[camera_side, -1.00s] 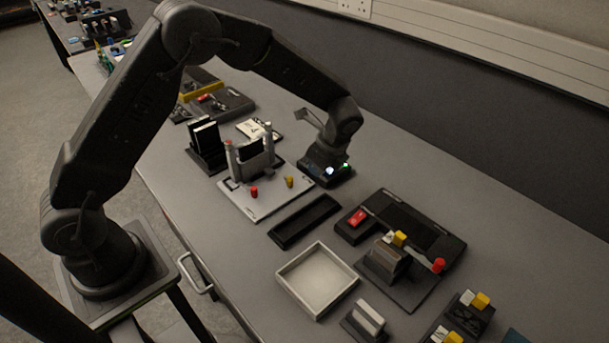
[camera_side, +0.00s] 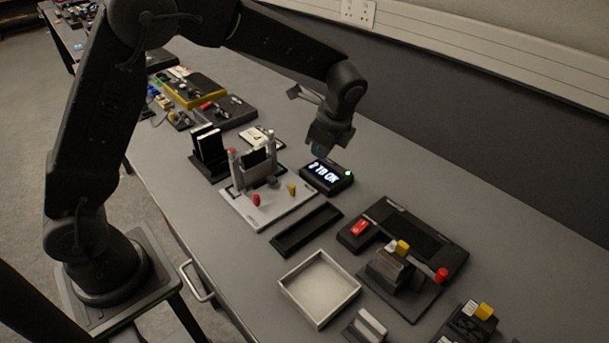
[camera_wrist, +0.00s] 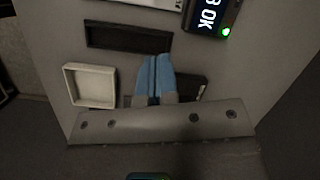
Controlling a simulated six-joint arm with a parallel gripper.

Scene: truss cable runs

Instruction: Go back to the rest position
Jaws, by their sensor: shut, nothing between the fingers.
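My gripper (camera_side: 319,150) hangs above the bench in the side view, apart from everything under it. In the wrist view its two blue fingers (camera_wrist: 156,70) lie side by side, shut with nothing between them. Just below it in the side view is a black display box (camera_side: 327,178) with lit white text ending in "OK" and a green light. The box also shows at the top right of the wrist view (camera_wrist: 208,18).
A grey fixture on a light plate (camera_side: 259,215) has red and yellow pegs. A black tray (camera_side: 305,230), a white tray (camera_side: 319,289) and a dark fixture with a red switch (camera_side: 360,228) stand nearby. A wall (camera_side: 480,130) runs behind the bench.

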